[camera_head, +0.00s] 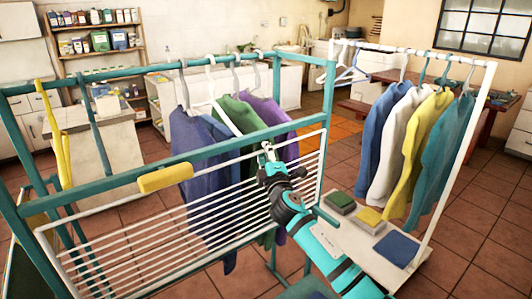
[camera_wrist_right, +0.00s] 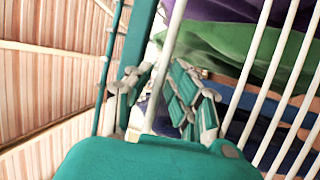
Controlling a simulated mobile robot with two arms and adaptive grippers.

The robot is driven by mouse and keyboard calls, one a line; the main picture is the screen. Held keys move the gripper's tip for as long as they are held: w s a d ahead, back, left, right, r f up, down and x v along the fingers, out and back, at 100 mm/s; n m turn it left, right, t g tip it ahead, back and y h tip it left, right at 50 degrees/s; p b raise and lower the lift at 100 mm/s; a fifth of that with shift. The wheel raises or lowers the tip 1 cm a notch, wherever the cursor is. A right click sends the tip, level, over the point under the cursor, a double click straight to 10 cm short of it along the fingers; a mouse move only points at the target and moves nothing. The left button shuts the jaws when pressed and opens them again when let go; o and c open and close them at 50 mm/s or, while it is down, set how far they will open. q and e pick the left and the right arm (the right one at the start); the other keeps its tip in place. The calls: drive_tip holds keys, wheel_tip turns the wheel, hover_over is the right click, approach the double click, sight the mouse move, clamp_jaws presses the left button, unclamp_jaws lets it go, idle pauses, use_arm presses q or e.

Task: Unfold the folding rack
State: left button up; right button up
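The folding rack is a white panel of thin parallel rods (camera_head: 143,232) on a teal frame (camera_head: 150,166), tilted across the front of the head view. A yellow grip (camera_head: 165,178) sits near its top bar. My right gripper (camera_head: 268,154) is at the panel's right part, close to its upper edge. In the right wrist view its fingers (camera_wrist_right: 160,92) are apart, with a white bar (camera_wrist_right: 168,55) running between or just behind them; contact cannot be told. White rods also show at the right there (camera_wrist_right: 285,75). My left gripper is not in view.
Purple, green and blue garments (camera_head: 240,115) hang behind the panel. A white clothes stand (camera_head: 482,105) with several shirts and folded cloths (camera_head: 368,216) on its base is to the right. Tiled floor (camera_head: 470,225) is open at lower right.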

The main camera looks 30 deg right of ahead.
clamp_jaws()
idle(0.3)
